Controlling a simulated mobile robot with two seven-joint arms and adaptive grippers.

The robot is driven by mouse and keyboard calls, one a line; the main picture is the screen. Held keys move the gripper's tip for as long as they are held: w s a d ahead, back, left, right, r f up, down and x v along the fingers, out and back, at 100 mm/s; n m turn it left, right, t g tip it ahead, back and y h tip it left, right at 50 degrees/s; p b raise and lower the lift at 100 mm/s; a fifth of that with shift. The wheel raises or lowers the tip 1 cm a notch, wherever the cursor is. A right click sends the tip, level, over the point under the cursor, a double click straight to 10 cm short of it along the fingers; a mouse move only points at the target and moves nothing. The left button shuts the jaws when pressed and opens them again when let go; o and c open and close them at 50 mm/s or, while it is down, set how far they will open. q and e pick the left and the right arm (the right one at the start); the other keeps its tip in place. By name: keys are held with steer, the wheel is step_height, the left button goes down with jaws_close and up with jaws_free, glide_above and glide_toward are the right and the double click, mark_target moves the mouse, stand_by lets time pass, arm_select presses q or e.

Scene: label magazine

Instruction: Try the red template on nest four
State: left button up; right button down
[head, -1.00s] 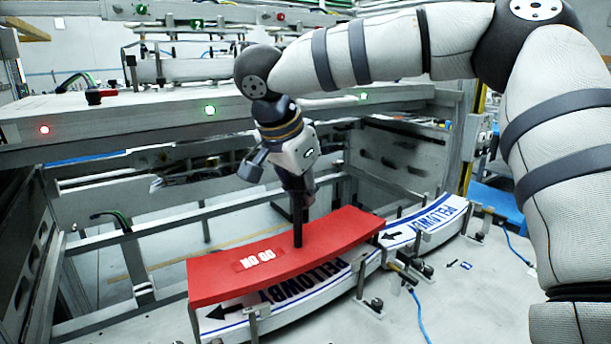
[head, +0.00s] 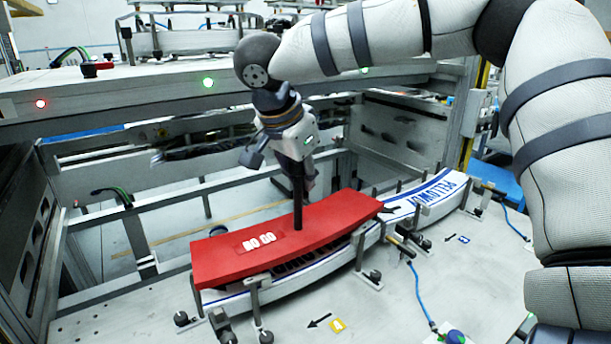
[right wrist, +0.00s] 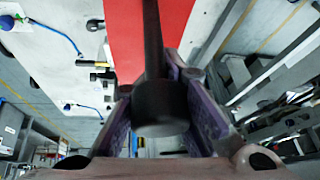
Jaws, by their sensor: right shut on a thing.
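The red template (head: 330,222), a curved plate with a white "NO GO" marking, has an upright dark handle (head: 298,212). My right gripper (head: 298,180) is shut on that handle above the plate. The right wrist view shows the handle's round end (right wrist: 160,105) between the purple-sided fingers and the red plate (right wrist: 130,35) beyond. The template lies over a curved white label stack (head: 310,268) between metal posts, hiding most of its top. I cannot tell whether it touches the stack. My left gripper is not in view.
A second label stack (head: 436,196) with blue lettering curves away at the right. Metal posts (head: 258,305) and clamps stand along the near edge. A blue air hose (head: 418,292) lies on the grey plate (head: 390,320). A machine frame beam (head: 120,108) crosses behind.

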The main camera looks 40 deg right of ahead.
steer(key=shift+f, duration=0.35)
steer(key=c, duration=1.5)
jaws_free()
steer(key=v, duration=1.2)
